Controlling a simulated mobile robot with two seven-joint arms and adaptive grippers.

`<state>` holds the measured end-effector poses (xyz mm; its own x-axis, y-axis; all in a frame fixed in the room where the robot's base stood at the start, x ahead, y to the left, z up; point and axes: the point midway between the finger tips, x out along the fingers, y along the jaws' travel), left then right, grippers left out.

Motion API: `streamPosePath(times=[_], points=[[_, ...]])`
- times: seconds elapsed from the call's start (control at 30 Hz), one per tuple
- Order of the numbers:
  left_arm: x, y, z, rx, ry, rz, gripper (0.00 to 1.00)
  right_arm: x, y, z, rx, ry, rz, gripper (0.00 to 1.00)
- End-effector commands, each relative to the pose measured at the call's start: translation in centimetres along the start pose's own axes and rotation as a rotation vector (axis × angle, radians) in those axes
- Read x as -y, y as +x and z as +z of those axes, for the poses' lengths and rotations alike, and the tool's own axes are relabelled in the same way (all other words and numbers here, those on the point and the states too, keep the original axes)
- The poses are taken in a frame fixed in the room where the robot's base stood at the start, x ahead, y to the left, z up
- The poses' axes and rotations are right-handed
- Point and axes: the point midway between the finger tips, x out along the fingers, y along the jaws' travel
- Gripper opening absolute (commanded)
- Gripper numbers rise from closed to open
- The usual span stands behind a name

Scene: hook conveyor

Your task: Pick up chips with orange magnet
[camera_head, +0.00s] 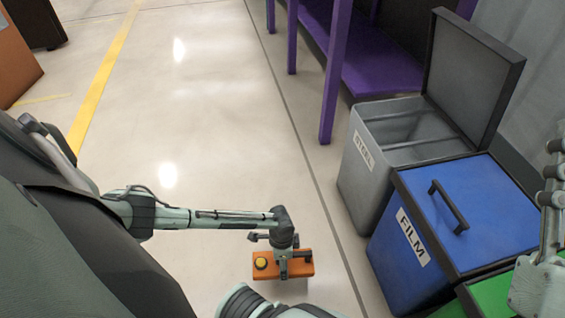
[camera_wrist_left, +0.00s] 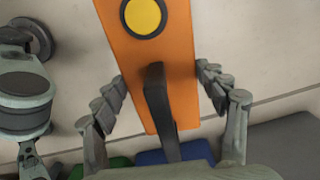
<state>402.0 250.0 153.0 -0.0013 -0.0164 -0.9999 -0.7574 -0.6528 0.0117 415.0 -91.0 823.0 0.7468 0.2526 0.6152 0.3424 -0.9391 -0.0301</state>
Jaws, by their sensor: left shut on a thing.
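The orange magnet (camera_head: 299,267) is a flat orange block with a round yellow button (camera_head: 261,263) near one end and a dark handle (camera_wrist_left: 158,105) on top. My left gripper (camera_head: 284,264) is shut on the magnet and holds it over the pale floor. In the left wrist view, the gripper's fingers (camera_wrist_left: 163,85) stand on both sides of the handle, with the orange block beneath. No chips can be made out in either view. At the right edge only part of my right arm shows; its gripper is out of view.
A grey bin (camera_head: 357,189) with its dark lid raised stands at the right. Next to it is a closed blue bin (camera_head: 395,275) labelled FILM, then a green one (camera_head: 490,295). Purple shelving (camera_head: 338,75) stands behind. A yellow line (camera_head: 100,85) crosses the open floor at left.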

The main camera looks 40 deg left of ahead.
Motion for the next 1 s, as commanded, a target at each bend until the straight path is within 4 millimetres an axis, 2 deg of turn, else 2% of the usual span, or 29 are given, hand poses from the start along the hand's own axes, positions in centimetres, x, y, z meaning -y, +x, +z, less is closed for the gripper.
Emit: streamPosePath(times=[0.6, 1.0], points=[[0.1, -2.0, -0.2, -0.004, 0.0, -0.002, 0.13, 0.6, -0.5, 3.6, 0.259, 0.015, -0.006, 0.4], [0.1, -2.0, -0.3, -0.004, -0.001, -0.002, 0.13, 0.6, -0.6, 3.9, 0.27, 0.015, -0.006, 0.4]])
